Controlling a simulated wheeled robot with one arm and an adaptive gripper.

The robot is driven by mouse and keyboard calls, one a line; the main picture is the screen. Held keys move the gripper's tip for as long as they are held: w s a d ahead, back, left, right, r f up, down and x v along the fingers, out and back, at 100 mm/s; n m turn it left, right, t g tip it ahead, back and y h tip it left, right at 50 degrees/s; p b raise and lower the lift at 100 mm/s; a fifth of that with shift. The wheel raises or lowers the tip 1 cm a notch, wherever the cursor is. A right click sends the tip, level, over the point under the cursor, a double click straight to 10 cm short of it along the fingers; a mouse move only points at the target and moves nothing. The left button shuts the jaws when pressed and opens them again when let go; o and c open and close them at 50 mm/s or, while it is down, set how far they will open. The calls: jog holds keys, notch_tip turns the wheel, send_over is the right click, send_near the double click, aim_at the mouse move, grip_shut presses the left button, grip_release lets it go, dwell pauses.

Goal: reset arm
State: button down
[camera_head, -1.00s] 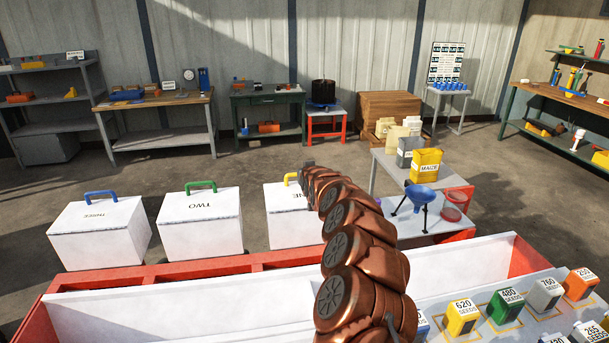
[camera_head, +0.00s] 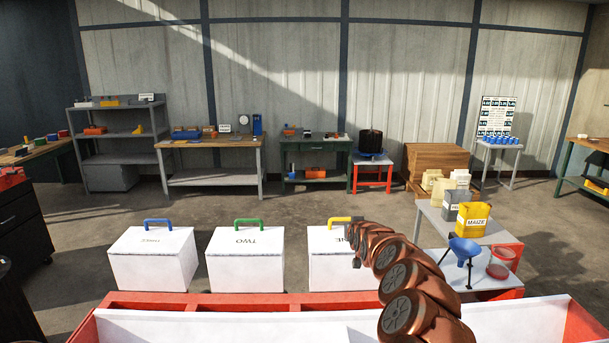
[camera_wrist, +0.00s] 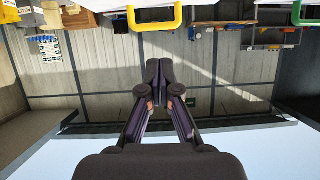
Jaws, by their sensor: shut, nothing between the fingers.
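My copper arm rises at the lower right of the head view, and its dark gripper end (camera_head: 354,236) shows small beside the yellow handle (camera_head: 342,219) of the white box ONE (camera_head: 328,270). I cannot tell from the head view whether they touch. In the wrist view, which is upside down, my gripper (camera_wrist: 160,72) has its two dark fingers together with nothing between them. The yellow handle (camera_wrist: 154,27) lies past the fingertips with a visible gap in the picture, and a green handle (camera_wrist: 304,22) is at the upper right.
White boxes TWO (camera_head: 245,270) and THREE (camera_head: 153,270) stand to the left. A red-framed white trough (camera_head: 240,322) spans the front. A low table at right holds a blue funnel (camera_head: 464,248) and a yellow MAIZE bag (camera_head: 473,221). Open floor (camera_head: 270,203) lies behind the boxes.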

jog(key=s+a+r+n+g+y, duration=0.1)
jog(key=s+a+r+g+y, duration=0.15)
jog(key=s+a, duration=0.3)
jog(key=s+a+r+g+y, duration=0.1)
jog(key=s+a+r, duration=0.3)
jog(key=s+a, duration=0.15)
jog(key=s+a+r+n+g, duration=0.2)
jog(key=s+r+g, duration=0.1)
jog(key=s, duration=1.3)
jog(key=s+d+f+m+g+h, duration=0.1)
jog(key=s+d, duration=0.4)
jog(key=s, duration=0.9)
jog(key=s+d+f+m+g+h, duration=0.1)
jog(key=s+d+f+g, duration=0.3)
jog(key=s, duration=1.1)
jog(key=s+d+f+m+g+h, duration=0.1)
jog(key=s+d, duration=0.5)
jog(key=s, duration=0.8)
notch_tip(320, 180, down, 2)
jog(key=shift+s+d+f+g+h, duration=0.15)
jog(key=shift+s+d+g+h, duration=0.3)
jog(key=shift+g, duration=0.7)
jog(key=shift+w, duration=0.15)
